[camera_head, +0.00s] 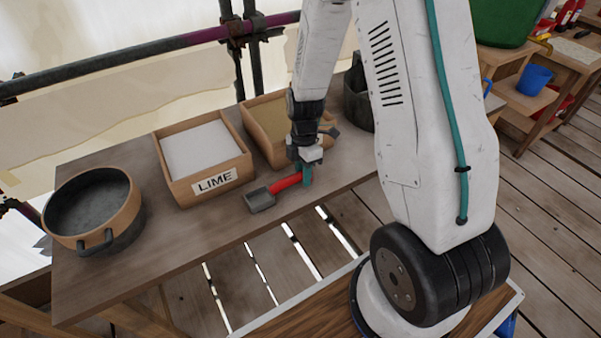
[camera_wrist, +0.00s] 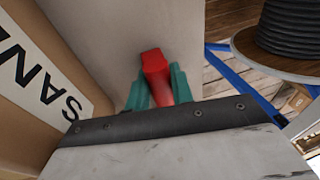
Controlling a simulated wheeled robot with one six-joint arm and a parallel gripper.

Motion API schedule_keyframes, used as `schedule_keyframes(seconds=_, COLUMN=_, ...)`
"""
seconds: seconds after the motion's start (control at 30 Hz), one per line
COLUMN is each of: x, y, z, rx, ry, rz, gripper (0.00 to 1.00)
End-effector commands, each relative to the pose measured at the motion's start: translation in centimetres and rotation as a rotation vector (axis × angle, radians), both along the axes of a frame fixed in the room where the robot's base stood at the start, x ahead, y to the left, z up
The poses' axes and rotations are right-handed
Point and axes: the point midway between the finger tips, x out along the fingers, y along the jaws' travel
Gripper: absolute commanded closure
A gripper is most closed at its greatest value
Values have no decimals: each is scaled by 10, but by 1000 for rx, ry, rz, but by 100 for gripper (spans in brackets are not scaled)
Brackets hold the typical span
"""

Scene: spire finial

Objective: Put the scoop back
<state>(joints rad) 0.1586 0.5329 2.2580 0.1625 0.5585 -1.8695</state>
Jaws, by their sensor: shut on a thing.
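The scoop (camera_head: 261,201) has a grey metal pan and a red handle. Its pan is at or just above the wooden bench top, in front of the lime box and the sand box. My gripper (camera_head: 306,174) is shut on the red handle, which also shows between the teal fingertips in the wrist view (camera_wrist: 155,72). The scoop's pan is hidden in the wrist view. The box labelled LIME (camera_head: 215,183) holds white powder. The sand box (camera_head: 250,122) stands behind my gripper, and its SAND label (camera_wrist: 30,75) shows in the wrist view.
A round pan with a handle (camera_head: 126,212) stands at the bench's left end. A dark bucket (camera_head: 349,105) stands at the back right. The bench top (camera_head: 190,235) is clear in front of the boxes. A black cable reel (camera_wrist: 285,65) stands beyond the bench in the wrist view.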

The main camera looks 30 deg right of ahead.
Motion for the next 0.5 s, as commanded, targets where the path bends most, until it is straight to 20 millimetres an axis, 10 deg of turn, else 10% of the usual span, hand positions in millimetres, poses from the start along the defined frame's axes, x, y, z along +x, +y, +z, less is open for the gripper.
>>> schedule_keyframes(seconds=0.23, x=0, y=0, z=-1, rx=0, ry=0, rz=0, gripper=100)
schedule_keyframes(seconds=0.27, x=0, y=0, z=0, rx=0, ry=-1, rz=0, gripper=69)
schedule_keyframes(seconds=0.3, x=0, y=0, z=0, rx=0, ry=-1, rz=1, gripper=57)
schedule_keyframes(seconds=0.5, x=0, y=1, z=0, rx=-1, ry=-1, rz=2, gripper=55)
